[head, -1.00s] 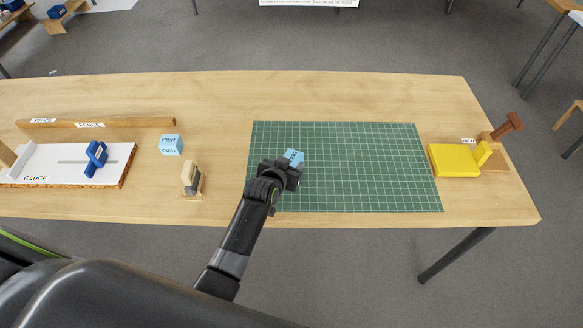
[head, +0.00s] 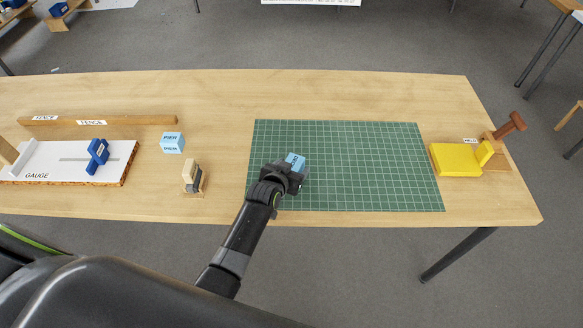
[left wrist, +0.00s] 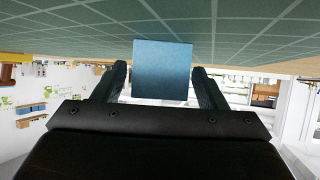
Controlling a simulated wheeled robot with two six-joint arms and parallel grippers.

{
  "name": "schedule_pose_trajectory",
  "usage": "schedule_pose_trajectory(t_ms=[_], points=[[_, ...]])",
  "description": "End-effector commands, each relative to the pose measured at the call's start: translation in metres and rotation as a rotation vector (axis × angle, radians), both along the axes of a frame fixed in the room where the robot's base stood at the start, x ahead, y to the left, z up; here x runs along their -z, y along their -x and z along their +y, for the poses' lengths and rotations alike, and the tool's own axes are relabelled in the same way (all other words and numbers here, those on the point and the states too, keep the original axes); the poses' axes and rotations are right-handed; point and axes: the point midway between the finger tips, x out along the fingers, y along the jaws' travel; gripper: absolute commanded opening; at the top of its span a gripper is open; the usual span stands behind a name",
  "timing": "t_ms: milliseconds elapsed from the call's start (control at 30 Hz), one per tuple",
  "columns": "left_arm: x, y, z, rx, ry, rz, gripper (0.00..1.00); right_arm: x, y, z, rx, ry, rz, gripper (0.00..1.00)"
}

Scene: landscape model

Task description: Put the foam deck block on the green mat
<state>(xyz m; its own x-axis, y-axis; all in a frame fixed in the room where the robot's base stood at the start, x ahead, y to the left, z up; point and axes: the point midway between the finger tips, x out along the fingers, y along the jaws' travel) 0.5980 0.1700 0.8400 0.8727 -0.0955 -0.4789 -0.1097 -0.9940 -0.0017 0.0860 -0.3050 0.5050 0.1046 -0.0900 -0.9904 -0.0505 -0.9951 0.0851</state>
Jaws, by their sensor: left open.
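A light-blue block (head: 295,160) is at the left part of the green mat (head: 370,165); its label is too small to read. My left gripper (head: 287,172) is over the mat, open, with its fingers on either side of this block. In the left wrist view the block (left wrist: 163,70) shows between the two open fingers, against the mat (left wrist: 60,35). I cannot tell whether it touches a finger. The gripper hides the block's near side. My right gripper is not in view.
Left of the mat stand another light-blue block (head: 172,142) marked PIER, a small wooden piece (head: 190,176), a gauge board (head: 70,170) with a blue slider and a long wooden fence (head: 100,120). A yellow block (head: 455,159) lies right of the mat. The mat's right side is clear.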

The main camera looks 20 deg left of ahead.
Motion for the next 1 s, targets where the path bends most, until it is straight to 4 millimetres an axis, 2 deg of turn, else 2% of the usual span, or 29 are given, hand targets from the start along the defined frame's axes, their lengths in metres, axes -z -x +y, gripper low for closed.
schedule_pose_trajectory(t_ms=[133, 267, 800, 1000], points=[[-0.004, 0.001, 0.0, 0.0, 0.0, 0.0, 0.66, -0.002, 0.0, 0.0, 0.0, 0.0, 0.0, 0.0], [-0.007, 0.01, 0.001, 0.0, 0.001, 0.0, 0.66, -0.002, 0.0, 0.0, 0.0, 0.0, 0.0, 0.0], [-0.045, 0.08, 0.009, -0.002, 0.001, 0.0, 0.66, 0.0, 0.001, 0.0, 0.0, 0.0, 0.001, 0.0], [-0.056, 0.098, 0.01, 0.0, 0.001, 0.001, 0.66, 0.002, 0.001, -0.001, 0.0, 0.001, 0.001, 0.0]])
